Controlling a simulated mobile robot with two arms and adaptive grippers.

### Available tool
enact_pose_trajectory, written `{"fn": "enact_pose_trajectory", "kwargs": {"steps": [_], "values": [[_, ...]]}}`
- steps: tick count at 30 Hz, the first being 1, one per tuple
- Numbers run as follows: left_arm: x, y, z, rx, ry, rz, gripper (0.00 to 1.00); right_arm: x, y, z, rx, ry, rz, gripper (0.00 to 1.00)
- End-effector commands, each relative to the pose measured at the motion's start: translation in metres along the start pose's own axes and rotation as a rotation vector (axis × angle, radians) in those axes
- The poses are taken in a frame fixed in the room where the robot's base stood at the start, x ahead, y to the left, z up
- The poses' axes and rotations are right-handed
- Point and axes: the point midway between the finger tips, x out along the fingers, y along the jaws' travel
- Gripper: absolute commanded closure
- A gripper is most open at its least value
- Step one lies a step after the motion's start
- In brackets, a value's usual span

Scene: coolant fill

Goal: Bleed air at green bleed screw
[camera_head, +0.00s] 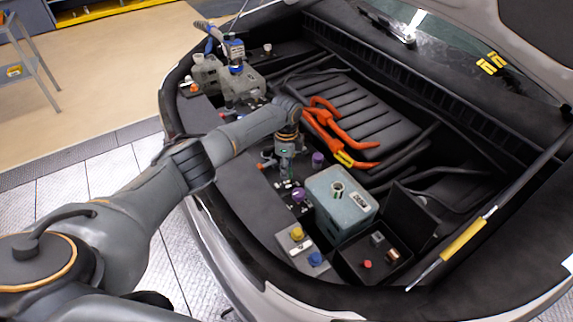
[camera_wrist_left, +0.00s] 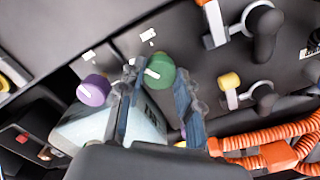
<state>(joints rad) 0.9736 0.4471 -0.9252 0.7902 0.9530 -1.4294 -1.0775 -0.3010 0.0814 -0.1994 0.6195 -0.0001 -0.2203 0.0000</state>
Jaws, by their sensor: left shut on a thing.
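The green bleed screw (camera_wrist_left: 160,71) is a round green knob with a white mark on its face. In the left wrist view it sits between the two fingers of my left gripper (camera_wrist_left: 158,88), which is shut on it. In the head view my left gripper (camera_head: 284,175) reaches down into the engine bay, left of the grey-blue box, and the green knob is hidden there. A purple knob (camera_wrist_left: 94,90) stands to the left of the green one in the wrist view. My right gripper is not in view.
The grey-blue box (camera_head: 342,205) stands close to the right of the gripper. Orange cables (camera_head: 330,128) lie behind it, and also show in the wrist view (camera_wrist_left: 275,150). A yellow cap (camera_head: 297,233) and a blue cap (camera_head: 315,258) sit nearer the front edge.

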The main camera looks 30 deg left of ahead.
Motion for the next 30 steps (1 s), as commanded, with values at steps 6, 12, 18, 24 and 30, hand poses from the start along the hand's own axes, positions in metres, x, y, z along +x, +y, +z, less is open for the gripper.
{"fn": "enact_pose_trajectory", "kwargs": {"steps": [6, 12, 18, 24, 30], "values": [[-0.002, 0.001, -0.001, -0.205, 0.001, 0.002, 0.97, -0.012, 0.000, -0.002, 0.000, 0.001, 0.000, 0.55], [-0.002, 0.001, -0.001, -0.395, 0.002, 0.002, 0.97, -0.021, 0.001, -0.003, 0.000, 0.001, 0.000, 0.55], [-0.002, 0.001, -0.001, -0.578, 0.000, 0.002, 0.97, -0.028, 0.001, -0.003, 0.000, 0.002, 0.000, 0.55], [-0.002, 0.001, -0.001, -0.733, 0.000, 0.001, 0.97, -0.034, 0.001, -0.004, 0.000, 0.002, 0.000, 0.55], [-0.001, 0.001, -0.001, -0.844, 0.000, 0.000, 0.97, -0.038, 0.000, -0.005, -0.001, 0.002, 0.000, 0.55]]}}
